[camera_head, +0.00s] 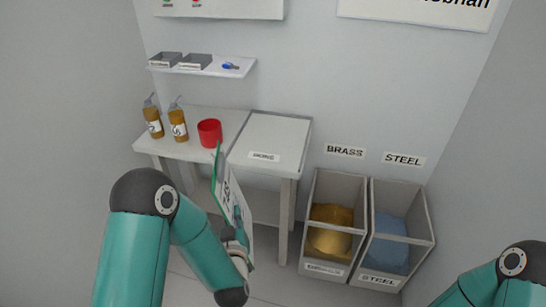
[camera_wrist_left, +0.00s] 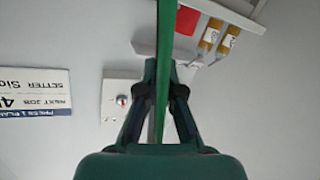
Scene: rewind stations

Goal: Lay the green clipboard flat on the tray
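The green clipboard (camera_head: 228,190) is upright, nearly edge-on to me, with a white printed sheet on its face. It is in front of the table, near the front edge of the white tray surface. My left gripper (camera_head: 238,238) is shut on its lower part. In the left wrist view the clipboard (camera_wrist_left: 165,55) is a thin green strip between the two fingers of the left gripper (camera_wrist_left: 161,85). The pale, flat tray (camera_head: 272,132) with a raised rim and a front label lies on the right part of the table, empty. My right gripper is out of view.
A red cup (camera_head: 210,133) and two amber bottles (camera_head: 153,120) (camera_head: 178,125) stand left of the tray. A wall shelf (camera_head: 205,66) hangs behind. Bins labelled BRASS (camera_head: 324,270) and STEEL (camera_head: 380,280) stand on the floor at right.

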